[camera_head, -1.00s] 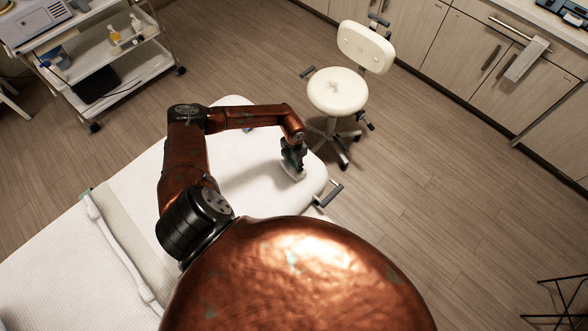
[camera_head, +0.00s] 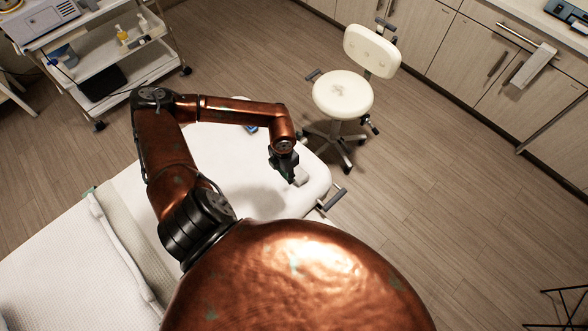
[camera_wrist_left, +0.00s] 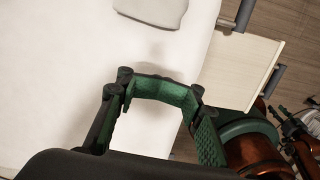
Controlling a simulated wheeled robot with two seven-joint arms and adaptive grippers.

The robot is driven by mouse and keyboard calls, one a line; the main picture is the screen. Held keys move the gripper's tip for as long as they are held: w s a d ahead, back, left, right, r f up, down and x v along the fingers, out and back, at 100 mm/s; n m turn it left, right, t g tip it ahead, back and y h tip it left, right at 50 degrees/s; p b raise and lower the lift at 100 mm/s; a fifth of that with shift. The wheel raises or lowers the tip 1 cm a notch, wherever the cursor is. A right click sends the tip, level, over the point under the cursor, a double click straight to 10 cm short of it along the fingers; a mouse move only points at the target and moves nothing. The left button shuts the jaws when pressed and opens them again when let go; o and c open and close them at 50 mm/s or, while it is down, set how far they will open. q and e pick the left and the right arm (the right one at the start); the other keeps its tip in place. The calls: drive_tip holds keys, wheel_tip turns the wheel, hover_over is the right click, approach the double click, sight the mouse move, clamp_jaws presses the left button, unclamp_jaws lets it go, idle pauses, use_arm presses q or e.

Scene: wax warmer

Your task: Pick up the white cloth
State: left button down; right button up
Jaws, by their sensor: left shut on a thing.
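The white cloth (camera_head: 301,175) is a small pale, folded-looking piece on the white bed (camera_head: 235,185), near the bed's right end. It also shows at the top of the left wrist view (camera_wrist_left: 155,8), partly cut off by the frame edge. My left gripper (camera_head: 288,177) is over the bed, just left of the cloth in the head view. In the left wrist view its green fingers (camera_wrist_left: 162,90) show below the cloth, with bare bed between. No held thing shows between them, and how far they are closed is unclear. My right gripper is out of view.
A cream chair (camera_head: 343,93) stands beyond the bed's end. A metal handle (camera_head: 334,199) projects from the bed's right corner. A trolley with shelves (camera_head: 105,60) stands at the back left, and cabinets (camera_head: 470,60) line the back right. The floor at right is mostly clear.

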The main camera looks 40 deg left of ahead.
use_arm(q)
drive_tip(key=shift+s+d+r, duration=0.15)
drive_tip(key=shift+s+r, duration=0.15)
drive_tip(key=shift+s, duration=0.35)
drive_tip(key=shift+s+d+r, duration=0.15)
drive_tip(key=shift+s+r, duration=0.15)
drive_tip(key=shift+s, duration=0.4)
drive_tip(key=shift+s+d+r, duration=0.15)
drive_tip(key=shift+s+r, duration=0.15)
drive_tip(key=shift+s, duration=0.35)
drive_tip(key=c, duration=0.6)
unclamp_jaws()
drive_tip(key=shift+o, duration=0.2)
